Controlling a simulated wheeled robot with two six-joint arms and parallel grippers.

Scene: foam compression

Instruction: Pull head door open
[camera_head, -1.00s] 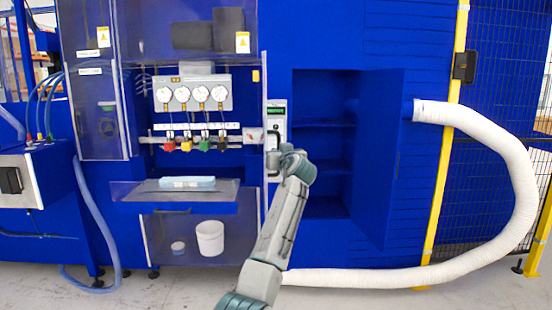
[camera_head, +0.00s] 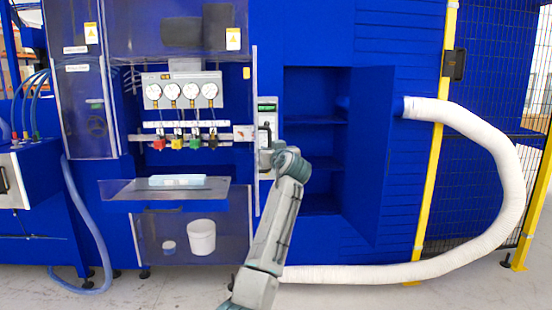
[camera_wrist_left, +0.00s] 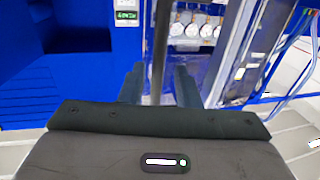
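A narrow upright edge with a clear panel (camera_head: 255,110), which seems to be the head door, stands right of the gauges in the head view. My left gripper is at this edge, beside the handle area; its fingers are largely hidden in the head view by its own wrist. In the left wrist view, the two fingers of my left gripper (camera_wrist_left: 160,85) are apart, one on each side of a dark upright bar (camera_wrist_left: 160,45). A gap seems to show on both sides of the bar. My right gripper is not in view.
Pressure gauges (camera_head: 182,92) and coloured valves stand left of the door edge. A small display unit (camera_head: 267,107) is just right of it. An open blue cabinet (camera_head: 315,160) and a white hose (camera_head: 510,160) are further right. A tray (camera_head: 165,190) juts out at left.

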